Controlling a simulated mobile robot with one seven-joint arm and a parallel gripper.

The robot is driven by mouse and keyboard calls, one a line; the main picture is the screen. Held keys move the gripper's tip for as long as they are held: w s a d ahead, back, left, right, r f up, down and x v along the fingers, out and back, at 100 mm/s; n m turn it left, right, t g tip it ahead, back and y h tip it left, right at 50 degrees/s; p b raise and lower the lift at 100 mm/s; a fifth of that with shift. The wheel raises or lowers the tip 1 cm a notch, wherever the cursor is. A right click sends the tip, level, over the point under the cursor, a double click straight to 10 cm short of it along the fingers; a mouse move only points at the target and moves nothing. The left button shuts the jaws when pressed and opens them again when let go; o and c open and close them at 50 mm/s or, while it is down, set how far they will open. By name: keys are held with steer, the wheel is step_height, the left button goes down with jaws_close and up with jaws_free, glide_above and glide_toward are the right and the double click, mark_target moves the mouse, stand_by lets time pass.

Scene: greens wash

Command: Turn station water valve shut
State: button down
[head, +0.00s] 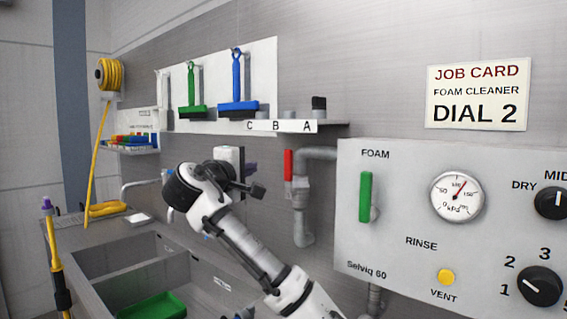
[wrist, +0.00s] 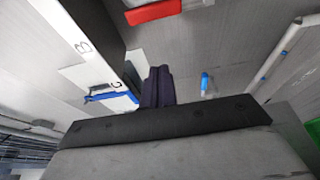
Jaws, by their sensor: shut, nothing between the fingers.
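A red lever handle (head: 289,165) stands upright beside the grey pipe (head: 303,210), left of the panel; I take it as the station water valve. In the wrist view the red handle (wrist: 153,12) lies at the top edge, partly cut off. My gripper (head: 250,169) is left of the handle and apart from it, its fingers shut and empty. In the wrist view the dark fingertips (wrist: 157,86) are together, below the red handle in the picture. The pressure gauge (head: 457,197) has its needle pointing up and slightly right.
The panel (head: 405,260) carries a green lever (head: 365,197), black dials (head: 540,286) and a yellow vent button (head: 446,277). A shelf (head: 270,126) lettered C, B, A juts out above my gripper. A sink (head: 150,262) lies below my arm, with a green tray (head: 152,306).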

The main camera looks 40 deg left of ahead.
mark_target(288, 166)
steer(key=w+d+p, duration=0.1)
steer(key=w+p, duration=0.4)
steer(key=w, duration=0.3)
steer(key=shift+w+d, duration=0.25)
steer(key=shift+w, duration=0.1)
steer(key=shift+f, duration=0.1)
stand_by(0.3)
steer(key=d+m+b, duration=0.1)
steer(key=b, duration=0.1)
steer(key=d+m+b, duration=0.1)
steer(key=m+t+b, duration=0.1)
steer(key=m+b, duration=0.1)
steer(key=shift+s+d+f+b, duration=0.15)
steer(key=shift+d+f+b, duration=0.15)
steer(key=shift+d, duration=0.1)
steer(key=d+f+m+t+h+b, duration=0.3)
steer(key=d+f+m+h+b, duration=0.2)
steer(key=m+b, duration=0.5)
steer(key=d+m, duration=0.2)
steer(key=m, duration=0.4)
steer(key=shift+s+f+b, duration=0.25)
steer(key=shift+f+b, duration=0.05)
steer(key=shift+b, duration=0.05)
steer(key=shift+f, duration=0.1)
